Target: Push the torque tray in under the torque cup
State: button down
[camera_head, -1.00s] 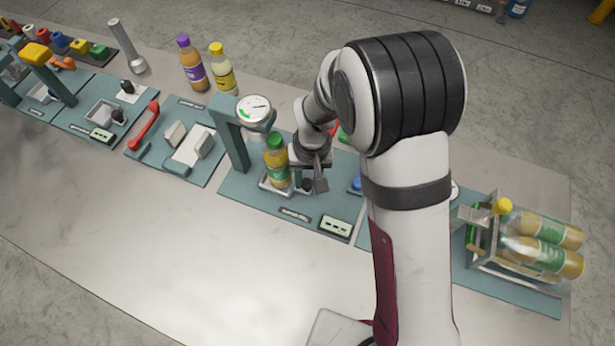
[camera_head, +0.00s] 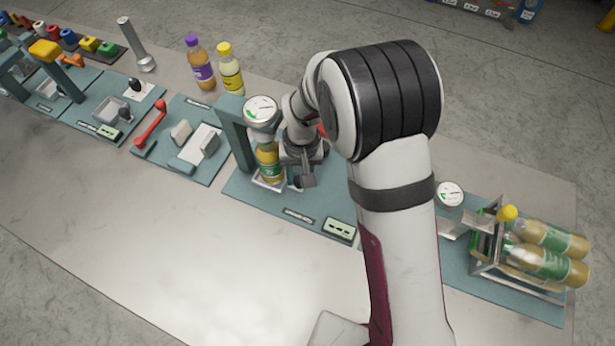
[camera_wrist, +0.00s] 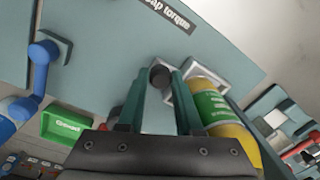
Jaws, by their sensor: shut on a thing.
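The torque tray (camera_head: 265,185) is a small pale metal tray on the teal station plate. A yellow bottle with a green label (camera_head: 268,162) stands upright in it, and its cap is hidden behind the torque head. The torque head with its round dial (camera_head: 260,110) hangs from a teal post above the bottle; the cup under it is mostly hidden. My gripper (camera_head: 303,180) is right of the tray. In the wrist view its teal fingers (camera_wrist: 160,82) are closed around the tray's black knob (camera_wrist: 160,75), with the bottle (camera_wrist: 218,108) just right of them.
A small green display box (camera_head: 340,228) sits at the plate's front edge. Purple (camera_head: 200,62) and yellow (camera_head: 230,70) bottles stand behind the post. A crate (camera_head: 485,258) with several bottles lies at the right. The front of the table is clear.

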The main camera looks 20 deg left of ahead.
jog(key=c, duration=0.8)
grip_release()
jog(key=shift+a, duration=0.35)
jog(key=shift+o, duration=1.1)
jog(key=shift+d, duration=0.1)
